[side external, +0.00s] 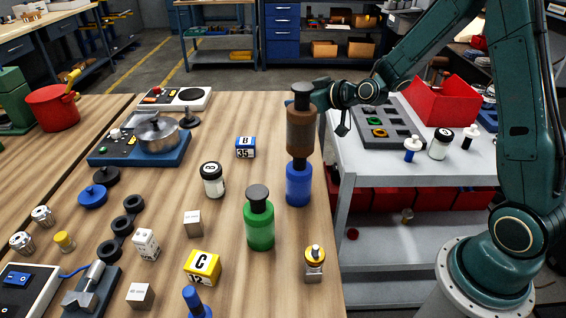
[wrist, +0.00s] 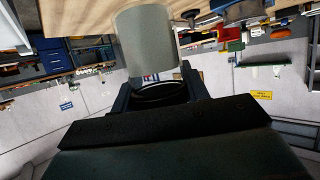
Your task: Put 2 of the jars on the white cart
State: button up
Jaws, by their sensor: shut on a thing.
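My gripper (side external: 320,98) is up at the table's right edge, its tip hidden in the side view behind a brown bottle. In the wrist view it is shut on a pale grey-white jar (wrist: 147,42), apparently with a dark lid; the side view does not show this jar. A white jar (side external: 212,182) with a black lid stands upright on the wooden table. Another white jar (side external: 438,144) with a black lid stands on the top of the white cart (side external: 372,167), on the right side.
The brown bottle (side external: 300,128) appears above a blue bottle (side external: 298,186); whether it rests on it is unclear. A green bottle (side external: 260,226) stands nearer. The cart also bears a dark tray (side external: 392,138), a red bin (side external: 440,100) and small bottles. Its front left top is clear.

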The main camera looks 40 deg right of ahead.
jog(key=shift+w+a+r+m+h, duration=0.15)
jog(key=shift+w+r+m+h, duration=0.4)
jog(key=shift+w+r, duration=0.45)
jog(key=shift+f, duration=0.25)
jog(key=s+f+n+y, duration=0.2)
jog(key=s+n+y, duration=0.1)
jog(key=s, duration=0.5)
jog(key=shift+s+g+y, duration=0.15)
jog(key=shift+g+y, duration=0.15)
jog(key=shift+y, duration=0.15)
jog(key=shift+n, duration=0.25)
